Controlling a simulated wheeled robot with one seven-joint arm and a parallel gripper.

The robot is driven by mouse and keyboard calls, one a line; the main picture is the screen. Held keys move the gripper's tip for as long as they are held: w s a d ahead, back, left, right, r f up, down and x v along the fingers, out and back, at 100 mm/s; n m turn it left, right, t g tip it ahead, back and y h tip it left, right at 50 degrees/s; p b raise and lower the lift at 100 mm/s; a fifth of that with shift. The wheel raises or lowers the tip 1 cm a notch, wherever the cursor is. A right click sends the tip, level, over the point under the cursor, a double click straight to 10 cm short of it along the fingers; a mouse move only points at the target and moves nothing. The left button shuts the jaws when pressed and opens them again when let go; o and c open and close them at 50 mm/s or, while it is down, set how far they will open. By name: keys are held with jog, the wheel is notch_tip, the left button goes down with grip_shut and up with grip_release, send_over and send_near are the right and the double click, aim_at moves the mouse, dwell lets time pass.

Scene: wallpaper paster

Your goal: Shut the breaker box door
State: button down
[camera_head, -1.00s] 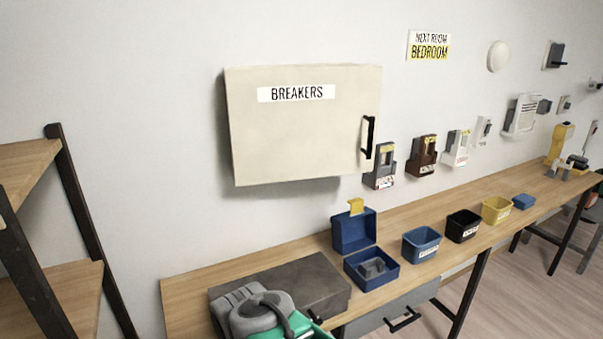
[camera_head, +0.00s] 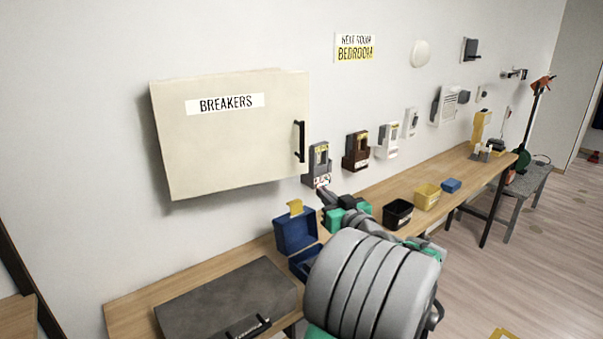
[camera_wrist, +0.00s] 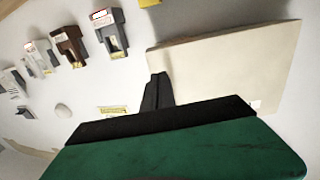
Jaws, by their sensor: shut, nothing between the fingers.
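The cream breaker box (camera_head: 175,150) hangs on the wall at the left in the head view, with its front door (camera_head: 230,140) labelled BREAKERS and a black vertical handle (camera_head: 300,142) at its right edge. The door looks flat over the box; I cannot tell whether a small gap remains. In the wrist view, the cream box (camera_wrist: 230,65) fills the right side. My gripper (camera_head: 322,190) is shut and empty, below and right of the handle, apart from it in the head view. The dark fingers (camera_wrist: 159,82) overlap the box's near edge in the wrist view.
Wall holders, including a grey one (camera_head: 319,163) and a brown one (camera_head: 357,150), are close to my gripper. Below, the wooden bench (camera_head: 130,310) carries a grey case (camera_head: 225,300), an open blue box (camera_head: 295,232) and small bins. My arm hides part of the bench.

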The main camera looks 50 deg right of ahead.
aim_at(296, 171)
jog(key=p+x, duration=0.4)
jog(key=x, duration=1)
jog(key=shift+a, duration=0.1)
jog(key=shift+w, duration=0.1)
